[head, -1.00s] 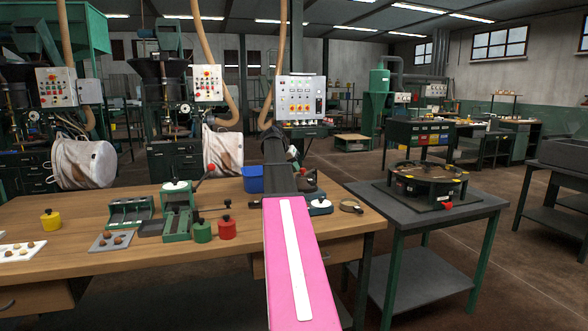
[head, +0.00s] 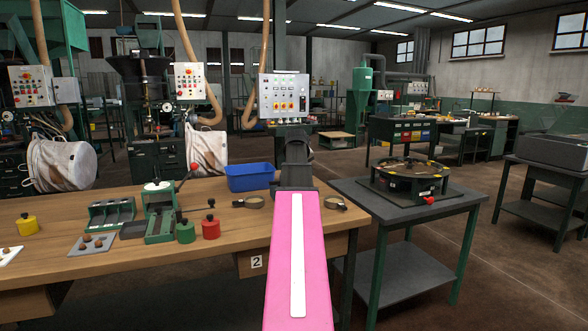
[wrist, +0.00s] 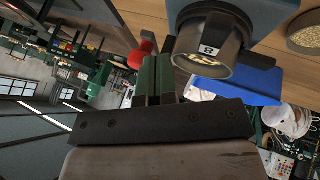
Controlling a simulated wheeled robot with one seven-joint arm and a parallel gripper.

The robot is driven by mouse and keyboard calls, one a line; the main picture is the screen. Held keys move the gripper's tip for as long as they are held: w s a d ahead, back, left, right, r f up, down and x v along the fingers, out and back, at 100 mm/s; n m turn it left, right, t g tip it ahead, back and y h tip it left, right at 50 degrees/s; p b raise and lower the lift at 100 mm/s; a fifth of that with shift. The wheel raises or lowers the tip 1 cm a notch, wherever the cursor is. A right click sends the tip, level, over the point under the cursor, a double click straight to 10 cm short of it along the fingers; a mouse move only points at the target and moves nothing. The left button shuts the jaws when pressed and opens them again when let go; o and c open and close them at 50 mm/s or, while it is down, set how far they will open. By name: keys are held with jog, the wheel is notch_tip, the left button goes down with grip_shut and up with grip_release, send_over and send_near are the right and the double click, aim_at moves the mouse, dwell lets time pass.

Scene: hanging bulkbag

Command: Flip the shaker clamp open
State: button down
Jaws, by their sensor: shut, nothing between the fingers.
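My gripper (head: 297,146) is at the end of my pink arm, over the right part of the wooden bench. In the wrist view its green fingers (wrist: 160,78) are shut with nothing between them. Right beside them in that view is a dark cylinder (wrist: 208,52) with a numbered label and a pale, grainy round face. It seems to stand on a blue-grey base (wrist: 268,18); my arm hides this spot in the head view. It may be the shaker, but I cannot make out a clamp on it or whether one is shut.
A blue bin (head: 250,178) stands behind the fingers, with ring sieves (head: 248,203) near it. Red (head: 210,228) and green (head: 185,232) jars and a green press (head: 160,210) are to the left. A round black device (head: 410,182) sits on the grey side table (head: 390,212).

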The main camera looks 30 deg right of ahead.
jog(key=s+d+n+t+y, duration=0.1)
jog(key=d+n+t+y, duration=0.1)
jog(key=d+n, duration=0.4)
jog(key=shift+s+d+y, duration=0.15)
jog(key=shift+d+y, duration=0.45)
jog(key=shift+d, duration=1.05)
jog(key=shift+d, duration=0.1)
